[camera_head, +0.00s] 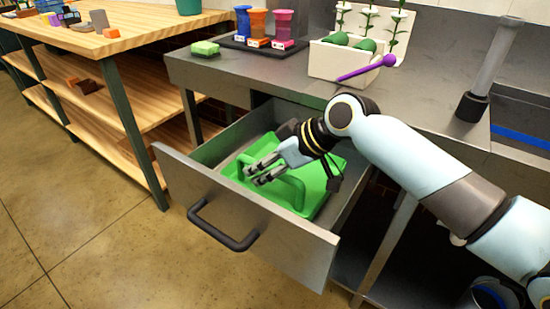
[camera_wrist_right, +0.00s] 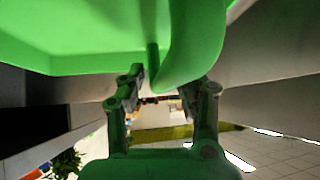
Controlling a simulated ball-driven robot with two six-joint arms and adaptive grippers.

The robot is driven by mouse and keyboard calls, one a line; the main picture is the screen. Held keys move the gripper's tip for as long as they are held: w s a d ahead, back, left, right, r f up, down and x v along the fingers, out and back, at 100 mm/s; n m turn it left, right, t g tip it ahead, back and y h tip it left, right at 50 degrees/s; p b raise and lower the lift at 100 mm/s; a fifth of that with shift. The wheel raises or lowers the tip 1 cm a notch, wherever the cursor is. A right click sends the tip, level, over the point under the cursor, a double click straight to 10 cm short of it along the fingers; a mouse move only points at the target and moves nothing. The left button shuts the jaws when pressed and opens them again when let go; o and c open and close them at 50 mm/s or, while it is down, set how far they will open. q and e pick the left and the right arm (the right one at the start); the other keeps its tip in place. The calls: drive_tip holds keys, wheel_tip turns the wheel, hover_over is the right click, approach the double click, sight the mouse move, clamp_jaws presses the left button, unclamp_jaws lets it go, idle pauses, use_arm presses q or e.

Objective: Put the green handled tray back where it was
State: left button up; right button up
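The green handled tray (camera_head: 316,197) lies inside the open drawer of the metal counter. Its raised green handle (camera_head: 286,186) stands up near the drawer front. My right gripper (camera_head: 257,174) is down in the drawer over the tray, its fingers pointing left. In the right wrist view the gripper (camera_wrist_right: 163,88) has its fingers apart, with the tray's handle (camera_wrist_right: 193,50) reaching down between or just in front of them. Firm contact is not visible. The tray's body (camera_wrist_right: 80,35) fills the top of that view. My left gripper is not in view.
The grey drawer (camera_head: 252,226) is pulled out, with a dark bar handle on its front. A wooden shelf (camera_head: 120,100) stands left.

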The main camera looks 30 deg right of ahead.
drive_tip(key=p+v, duration=0.2)
drive_tip(key=v, duration=0.9)
drive_tip(key=shift+s+r, duration=0.2)
drive_tip(key=shift+r, duration=0.05)
drive_tip(key=shift+d, duration=0.1)
